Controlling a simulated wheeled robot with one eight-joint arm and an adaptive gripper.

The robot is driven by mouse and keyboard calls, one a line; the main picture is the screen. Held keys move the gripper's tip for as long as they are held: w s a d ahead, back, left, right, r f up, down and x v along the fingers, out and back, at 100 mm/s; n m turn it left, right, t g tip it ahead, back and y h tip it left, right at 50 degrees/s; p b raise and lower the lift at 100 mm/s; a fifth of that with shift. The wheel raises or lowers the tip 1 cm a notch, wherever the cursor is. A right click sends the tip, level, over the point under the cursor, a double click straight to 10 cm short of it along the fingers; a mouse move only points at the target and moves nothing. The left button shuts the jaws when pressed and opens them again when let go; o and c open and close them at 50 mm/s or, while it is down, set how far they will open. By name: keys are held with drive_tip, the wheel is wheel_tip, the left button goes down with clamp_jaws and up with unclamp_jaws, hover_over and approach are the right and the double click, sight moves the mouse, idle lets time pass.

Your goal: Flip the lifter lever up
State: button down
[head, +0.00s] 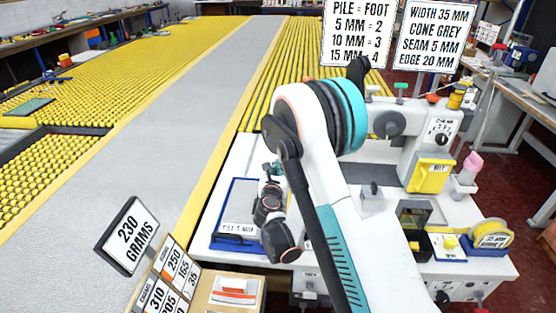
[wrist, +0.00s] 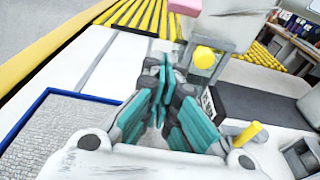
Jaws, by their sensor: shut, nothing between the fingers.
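My gripper (wrist: 157,68) is shut and empty, its teal and dark fingers pressed together in the wrist view. In the head view it (head: 273,168) is small and partly hidden, over the white machine table beside the blue-edged tray. A round yellow knob (wrist: 203,57) is just right of the fingertips in the wrist view, in front of grey machine parts. A yellow peg (wrist: 248,134) stands nearer, to the right of the fingers. I cannot tell for certain which of these is the lifter lever. My arm hides the middle of the sewing machine (head: 413,134) in the head view.
The blue-edged tray (head: 238,246) lies on the table left of my gripper. A pink block (wrist: 185,6) is at the top of the wrist view. A tape reel (head: 490,236) stands at the front right.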

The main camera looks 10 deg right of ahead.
drive_tip(key=b+x, duration=0.2)
drive_tip(key=x, duration=0.8)
drive_tip(key=s+r, duration=0.2)
drive_tip(key=r, duration=0.1)
drive_tip(key=shift+s+a+r, duration=0.3)
drive_tip(key=shift+s+a, duration=0.05)
drive_tip(key=shift+a+r, duration=0.1)
